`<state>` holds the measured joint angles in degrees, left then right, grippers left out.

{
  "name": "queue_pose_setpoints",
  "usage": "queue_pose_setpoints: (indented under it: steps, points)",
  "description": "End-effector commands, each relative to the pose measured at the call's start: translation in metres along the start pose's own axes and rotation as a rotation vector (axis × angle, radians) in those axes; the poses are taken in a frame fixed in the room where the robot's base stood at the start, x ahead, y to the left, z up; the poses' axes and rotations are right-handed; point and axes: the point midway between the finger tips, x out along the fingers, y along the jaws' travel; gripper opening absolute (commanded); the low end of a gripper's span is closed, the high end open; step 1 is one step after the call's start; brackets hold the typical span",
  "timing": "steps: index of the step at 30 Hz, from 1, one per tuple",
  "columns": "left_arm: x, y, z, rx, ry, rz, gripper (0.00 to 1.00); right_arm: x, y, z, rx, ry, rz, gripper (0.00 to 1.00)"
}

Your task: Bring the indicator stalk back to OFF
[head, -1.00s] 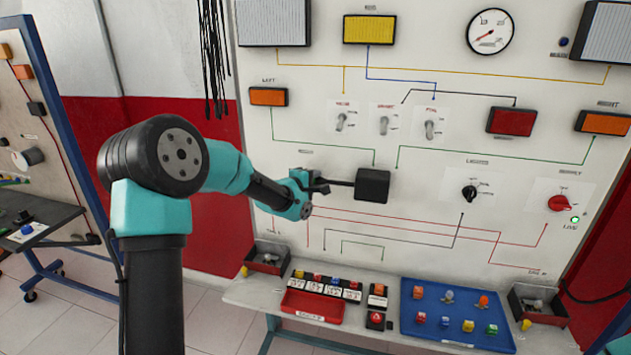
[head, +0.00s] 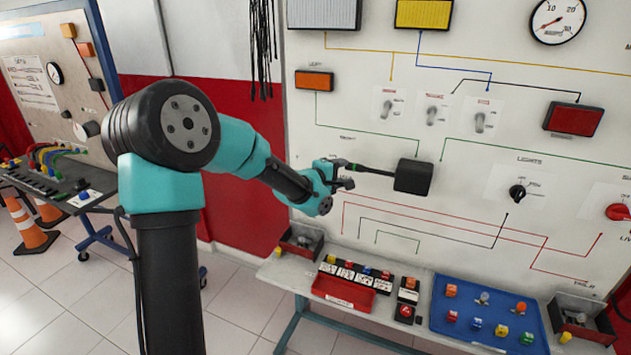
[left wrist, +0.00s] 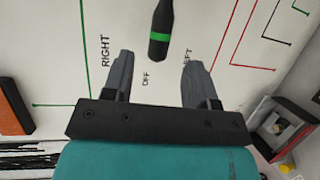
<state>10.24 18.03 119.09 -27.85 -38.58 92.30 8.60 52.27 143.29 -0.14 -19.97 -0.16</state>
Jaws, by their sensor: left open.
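The indicator stalk (head: 372,170) is a thin black lever that sticks out to the left of a black box (head: 413,176) on the white panel. In the left wrist view the stalk (left wrist: 161,30) has a green band near its tip. The tip lies between the printed RIGHT and LEFT marks, above the OFF mark (left wrist: 146,79) and slightly to its LEFT side. My left gripper (head: 346,174) is open at the stalk's free end. In the wrist view its fingertips (left wrist: 157,61) stand either side of the tip, with visible gaps. My right gripper is not in view.
Toggle switches (head: 432,115) sit above the black box, and a black lights knob (head: 517,191) is to its right. Below are a shelf with a red tray (head: 343,292), a blue tray (head: 440,322) and small bins (head: 301,241). Black cables hang at the upper left of the panel.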

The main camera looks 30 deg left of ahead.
Motion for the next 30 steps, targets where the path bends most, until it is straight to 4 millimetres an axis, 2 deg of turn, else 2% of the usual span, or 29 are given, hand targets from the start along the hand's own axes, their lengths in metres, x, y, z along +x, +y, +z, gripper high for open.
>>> queue_pose_setpoints:
  steps: [9, 15, 21, 30]
  points:
    - [-0.062, 0.001, -0.001, 0.002, 0.002, 0.001, 0.53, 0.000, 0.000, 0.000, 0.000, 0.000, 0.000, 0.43]
    - [-0.093, 0.000, -0.001, 0.001, 0.001, 0.001, 0.53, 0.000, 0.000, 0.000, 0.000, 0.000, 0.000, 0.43]
    - [-0.105, 0.000, 0.000, 0.001, 0.000, 0.000, 0.53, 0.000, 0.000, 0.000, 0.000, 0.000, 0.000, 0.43]
    - [-0.105, 0.000, 0.000, 0.001, 0.000, 0.000, 0.53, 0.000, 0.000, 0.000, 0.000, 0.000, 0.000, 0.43]
